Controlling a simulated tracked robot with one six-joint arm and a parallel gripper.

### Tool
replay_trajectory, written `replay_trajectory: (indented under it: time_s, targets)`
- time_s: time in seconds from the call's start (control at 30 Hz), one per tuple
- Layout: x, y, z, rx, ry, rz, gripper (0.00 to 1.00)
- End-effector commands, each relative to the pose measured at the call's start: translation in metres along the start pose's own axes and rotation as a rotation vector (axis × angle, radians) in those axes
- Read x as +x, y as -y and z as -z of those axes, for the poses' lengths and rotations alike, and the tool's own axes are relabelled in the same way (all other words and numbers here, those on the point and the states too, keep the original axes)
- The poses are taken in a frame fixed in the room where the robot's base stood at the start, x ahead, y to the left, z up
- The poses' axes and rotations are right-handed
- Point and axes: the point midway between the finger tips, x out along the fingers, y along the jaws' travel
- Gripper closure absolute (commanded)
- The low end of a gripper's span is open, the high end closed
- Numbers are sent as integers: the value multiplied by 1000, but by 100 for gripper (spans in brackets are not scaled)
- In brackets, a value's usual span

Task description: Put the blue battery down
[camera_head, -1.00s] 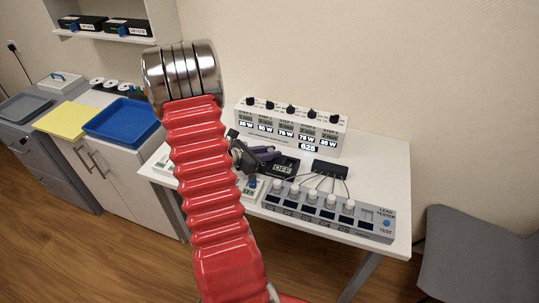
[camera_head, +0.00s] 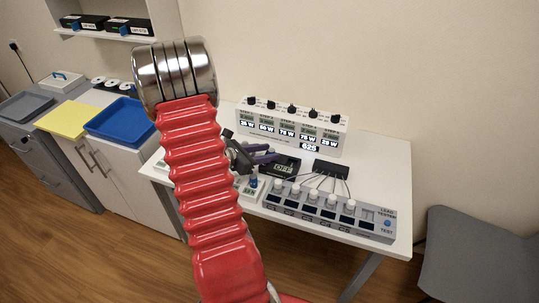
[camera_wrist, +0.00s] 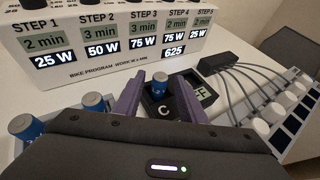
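A blue battery (camera_wrist: 158,86) with a grey top stands upright in the wrist view, at the black tester marked C (camera_wrist: 162,108). I cannot tell how deep it sits there. My gripper's purple fingers (camera_wrist: 158,96) are on either side of it, with a visible gap on each side, so it looks open around the battery. In the head view my gripper (camera_head: 264,155) is low over the table at the tester (camera_head: 280,169), which reads OFF. The battery between the fingers cannot be made out there. Two more blue batteries (camera_wrist: 25,130) (camera_wrist: 94,103) stand at left.
A white step-program box (camera_head: 291,130) stands behind the tester. A black lead box (camera_head: 331,168) with wires is to its right. A grey lead tester (camera_head: 328,212) with several white knobs lies along the front. The white table (camera_head: 385,165) is bare at right.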

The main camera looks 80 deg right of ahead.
Motion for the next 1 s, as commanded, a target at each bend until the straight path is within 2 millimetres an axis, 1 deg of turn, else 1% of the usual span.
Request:
replay_trajectory:
  time_s: [0.03,0.3,0.53,0.6,0.73,1.0]
  targets:
    - [-9,-1,0,-1,0,-3,63]
    - [-51,-1,0,1,0,-3,63]
    - [-83,-1,0,1,0,-2,63]
    - [-90,-1,0,1,0,-2,63]
    - [-96,0,0,0,-1,0,63]
    - [-97,0,0,0,-1,0,63]
